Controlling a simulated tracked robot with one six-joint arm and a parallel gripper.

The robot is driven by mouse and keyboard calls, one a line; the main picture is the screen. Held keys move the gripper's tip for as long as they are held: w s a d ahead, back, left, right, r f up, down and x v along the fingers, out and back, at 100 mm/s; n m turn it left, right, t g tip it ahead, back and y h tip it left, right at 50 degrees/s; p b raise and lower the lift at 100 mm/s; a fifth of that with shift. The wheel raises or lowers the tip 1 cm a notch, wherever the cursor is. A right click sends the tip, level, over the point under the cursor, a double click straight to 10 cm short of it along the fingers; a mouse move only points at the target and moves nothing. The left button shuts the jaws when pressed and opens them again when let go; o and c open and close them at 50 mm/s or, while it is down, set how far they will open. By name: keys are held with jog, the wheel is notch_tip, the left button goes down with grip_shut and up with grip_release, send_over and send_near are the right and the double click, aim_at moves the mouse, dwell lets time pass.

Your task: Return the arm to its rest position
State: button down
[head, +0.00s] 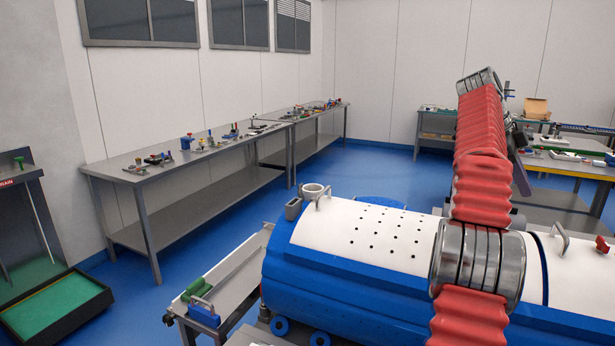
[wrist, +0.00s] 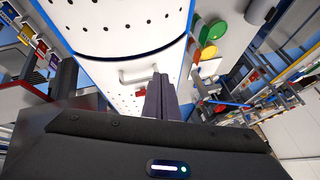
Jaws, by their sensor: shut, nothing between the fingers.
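My gripper (wrist: 160,82) shows in the wrist view as dark fingers pressed together, shut and empty. It points toward the white perforated cover of a blue and white machine, close to a grey handle (wrist: 138,77) on it. I cannot tell how far apart they are. In the head view my red-sleeved arm rises at the right in front of the machine (head: 375,237). The gripper's fingers cannot be made out in that view.
A long grey workbench (head: 133,170) with tools runs along the left wall. A low conveyor-like rail (head: 233,272) stands left of the machine. A black tray with a green bottom (head: 57,310) lies at lower left. Blue floor is free between them.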

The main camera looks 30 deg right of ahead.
jog(key=w+a+r+n+t, duration=0.1)
jog(key=w+a+n+t, duration=0.1)
jog(key=w+a+n, duration=0.55)
jog(key=w+a+n+t, duration=0.2)
jog(key=w+a, duration=0.3)
jog(key=a, duration=0.5)
jog(key=w+a+f+n+t+y, duration=0.1)
jog(key=a+n, duration=0.3)
jog(key=a, duration=0.4)
jog(key=w+a+f+n+t, duration=0.15)
jog(key=a+n, duration=0.25)
jog(key=a, duration=0.5)
jog(key=s+a+f+n+t+y, duration=0.1)
jog(key=s+a+f+n, duration=0.3)
jog(key=a, duration=0.5)
jog(key=s+a+f+n+t+y, duration=0.1)
jog(key=s+a+f+n+y, duration=0.1)
jog(key=s+a+f+n, duration=0.3)
jog(key=s+a+f+n+t+y, duration=0.1)
jog(key=s+a+f+n, duration=0.4)
jog(key=a+f, duration=0.5)
jog(key=a, duration=0.5)
jog(key=shift+s+a+f+y, duration=0.2)
jog(key=shift+f+y, duration=0.15)
jog(key=shift+y, duration=0.05)
jog(key=shift+d, duration=0.1)
